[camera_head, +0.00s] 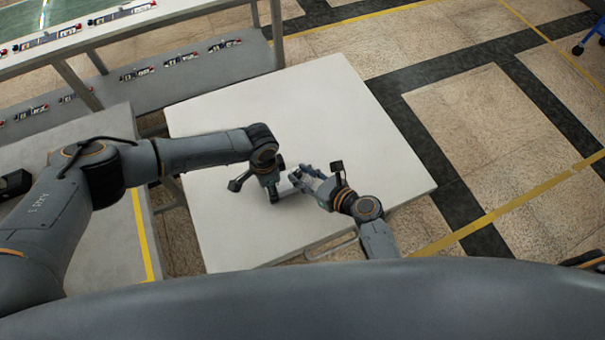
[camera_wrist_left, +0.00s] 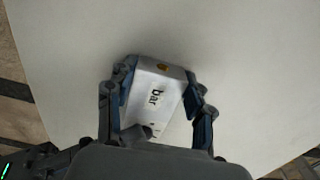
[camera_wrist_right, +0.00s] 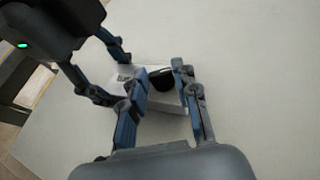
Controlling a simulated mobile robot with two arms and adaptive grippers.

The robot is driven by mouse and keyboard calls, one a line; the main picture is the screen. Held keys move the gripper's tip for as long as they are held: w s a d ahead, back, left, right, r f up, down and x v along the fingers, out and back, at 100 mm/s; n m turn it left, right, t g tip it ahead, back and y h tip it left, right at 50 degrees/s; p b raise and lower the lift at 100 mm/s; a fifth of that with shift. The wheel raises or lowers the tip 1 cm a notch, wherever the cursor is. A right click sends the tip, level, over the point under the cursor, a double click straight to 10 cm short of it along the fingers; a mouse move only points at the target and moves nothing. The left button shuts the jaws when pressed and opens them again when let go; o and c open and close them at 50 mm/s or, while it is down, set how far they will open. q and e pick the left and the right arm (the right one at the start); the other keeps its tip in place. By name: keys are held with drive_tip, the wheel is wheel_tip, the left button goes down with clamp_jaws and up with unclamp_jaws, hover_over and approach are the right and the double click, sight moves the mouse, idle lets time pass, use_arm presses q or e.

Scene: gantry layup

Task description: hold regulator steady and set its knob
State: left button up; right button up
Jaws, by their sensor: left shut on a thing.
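The regulator is a pale box marked "bar" (camera_wrist_left: 158,88) on the white table. My left gripper (camera_wrist_left: 162,92) is shut on it, one finger on each side. A dark round part, apparently its knob, shows low in the left wrist view (camera_wrist_left: 136,132). In the right wrist view the dark knob (camera_wrist_right: 161,79) sits on the regulator's pale body (camera_wrist_right: 174,103). My right gripper (camera_wrist_right: 160,74) is open, with its fingers on either side of the knob; contact cannot be made out. In the head view my left (camera_head: 273,187) and right (camera_head: 306,177) grippers largely hide the regulator.
The white table (camera_head: 330,110) is otherwise bare, with free room all around the grippers. A grey bench (camera_head: 145,235) with a yellow stripe stands at the left. A rack (camera_head: 180,70) with small devices runs along the back left. Open floor lies to the right.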

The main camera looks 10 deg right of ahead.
clamp_jaws()
drive_tip(key=n+g+y, duration=0.2)
drive_tip(key=n+g, duration=0.1)
drive_tip(key=w+n+g+y, duration=0.1)
drive_tip(key=n+g, duration=0.1)
drive_tip(key=shift+d+y, duration=0.3)
drive_tip(key=shift+d, duration=0.05)
drive_tip(key=shift+w+f+n+g+y, duration=0.15)
drive_tip(key=shift+n+g+y, duration=0.35)
drive_tip(key=shift+n+g, duration=1.35)
drive_tip(key=shift+g, duration=0.25)
drive_tip(key=o, duration=0.7)
unclamp_jaws()
drive_tip(key=shift+c, duration=0.2)
